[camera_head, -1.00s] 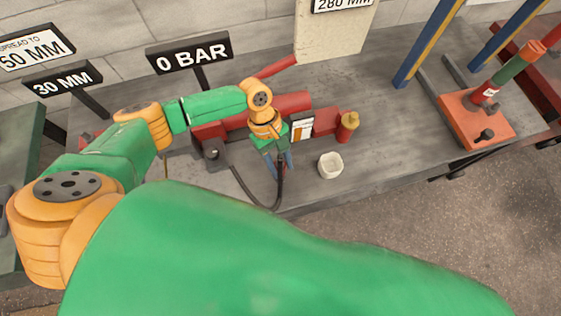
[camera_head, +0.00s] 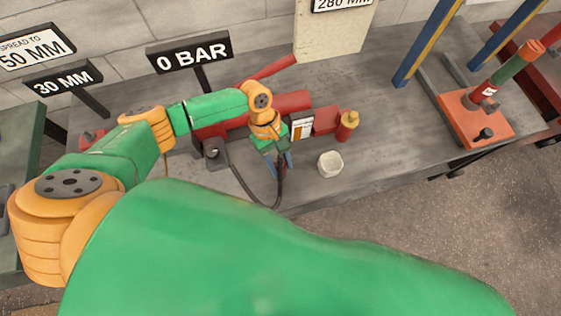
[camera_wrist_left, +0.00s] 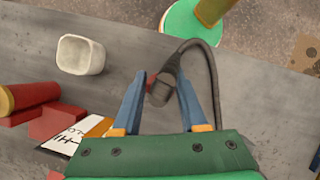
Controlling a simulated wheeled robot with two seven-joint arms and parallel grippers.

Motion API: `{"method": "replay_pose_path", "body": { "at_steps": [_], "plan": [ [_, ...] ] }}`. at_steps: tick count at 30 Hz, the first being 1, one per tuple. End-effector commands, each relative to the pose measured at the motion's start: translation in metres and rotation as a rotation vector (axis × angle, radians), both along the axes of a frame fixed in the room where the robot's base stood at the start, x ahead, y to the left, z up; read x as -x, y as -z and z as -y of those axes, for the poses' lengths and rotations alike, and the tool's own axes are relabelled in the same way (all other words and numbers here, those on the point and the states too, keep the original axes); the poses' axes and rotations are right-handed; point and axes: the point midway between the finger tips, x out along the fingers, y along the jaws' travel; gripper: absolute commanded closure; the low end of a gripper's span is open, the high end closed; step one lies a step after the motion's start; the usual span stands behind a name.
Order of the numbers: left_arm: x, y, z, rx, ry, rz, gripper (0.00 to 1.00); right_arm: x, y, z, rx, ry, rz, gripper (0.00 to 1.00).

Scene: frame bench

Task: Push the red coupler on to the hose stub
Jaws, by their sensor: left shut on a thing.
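My left gripper (camera_head: 282,167) hangs over the front part of the bench, in front of the red pump (camera_head: 292,102). In the left wrist view its blue fingers (camera_wrist_left: 162,95) are shut on the dark end fitting (camera_wrist_left: 159,91) of a black hose (camera_wrist_left: 205,60). The hose (camera_head: 250,194) loops from a grey block (camera_head: 216,155) on the bench up to the gripper. The hose stub is not clearly distinguishable. My right gripper is not in view.
A white cup (camera_head: 330,165) stands just right of the gripper, also in the left wrist view (camera_wrist_left: 80,54). A red cylinder with a yellow cap (camera_head: 347,127) stands behind it. An orange-red jack (camera_head: 465,112) is at the right. The bench front between them is clear.

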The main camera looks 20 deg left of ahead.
Motion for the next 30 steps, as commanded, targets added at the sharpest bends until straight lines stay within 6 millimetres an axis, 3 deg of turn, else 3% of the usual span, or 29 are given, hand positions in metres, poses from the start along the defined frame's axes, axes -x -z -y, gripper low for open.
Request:
{"method": "replay_pose_path", "body": {
  "at_steps": [30],
  "plan": [
    [0.000,0.026,0.000,0.000,0.001,0.000,1.00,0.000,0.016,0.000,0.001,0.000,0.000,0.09]
  ]
}}
